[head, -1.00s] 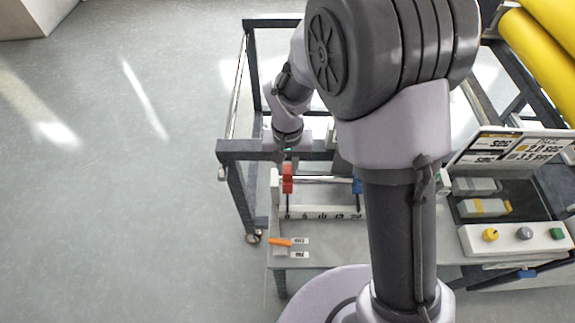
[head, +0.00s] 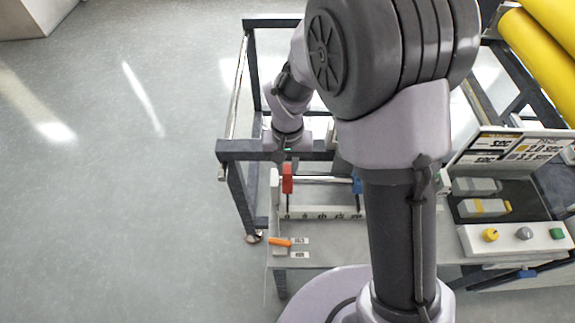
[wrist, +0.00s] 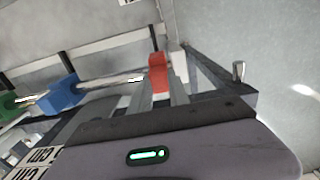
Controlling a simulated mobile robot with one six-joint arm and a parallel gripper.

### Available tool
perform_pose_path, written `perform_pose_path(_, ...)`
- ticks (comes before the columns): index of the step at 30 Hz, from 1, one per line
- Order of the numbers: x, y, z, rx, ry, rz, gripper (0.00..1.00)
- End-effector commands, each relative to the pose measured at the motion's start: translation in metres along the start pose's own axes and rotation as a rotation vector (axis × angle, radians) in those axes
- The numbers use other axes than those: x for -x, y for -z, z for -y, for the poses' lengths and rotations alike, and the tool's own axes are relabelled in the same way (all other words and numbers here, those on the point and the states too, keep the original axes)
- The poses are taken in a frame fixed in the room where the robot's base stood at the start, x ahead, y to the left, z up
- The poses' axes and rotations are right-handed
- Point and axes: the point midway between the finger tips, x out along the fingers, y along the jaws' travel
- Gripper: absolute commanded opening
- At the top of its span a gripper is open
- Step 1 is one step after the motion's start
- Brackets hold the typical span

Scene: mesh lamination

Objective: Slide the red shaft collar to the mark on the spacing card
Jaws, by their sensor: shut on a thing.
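The red shaft collar (head: 287,179) sits near the left end of a thin shaft, above the low end of a numbered scale strip (head: 322,214). In the wrist view the red collar (wrist: 157,70) is at my fingertips. My gripper (wrist: 161,88) is shut on it; in the head view my gripper (head: 286,160) comes down from above and its fingers are hard to see. A printed card (head: 510,147) with numbers stands at the right; its text is too small to read surely, and no mark on it can be made out.
A blue collar (head: 357,186) is farther right on the shaft, with bare shaft between. A white end block (head: 275,185) stands just left of the red collar. An orange pointer (head: 280,242) lies by small labels in front. A button box (head: 512,237) is at the right.

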Motion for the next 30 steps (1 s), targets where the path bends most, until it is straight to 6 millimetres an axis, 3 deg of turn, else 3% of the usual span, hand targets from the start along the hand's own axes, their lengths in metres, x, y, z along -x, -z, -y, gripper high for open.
perform_pose_path(9, 0.001, 0.001, -0.001, -0.001, 0.001, -0.001, 0.00)
perform_pose_path(18, 0.001, 0.001, -0.045, -0.002, 0.001, -0.003, 0.00)
perform_pose_path(28, 0.001, 0.001, -0.050, 0.000, 0.001, -0.003, 0.00)
perform_pose_path(29, 0.001, 0.001, -0.050, 0.000, 0.001, -0.003, 0.26)
perform_pose_path(30, 0.001, 0.001, -0.050, 0.000, 0.001, -0.003, 0.34)
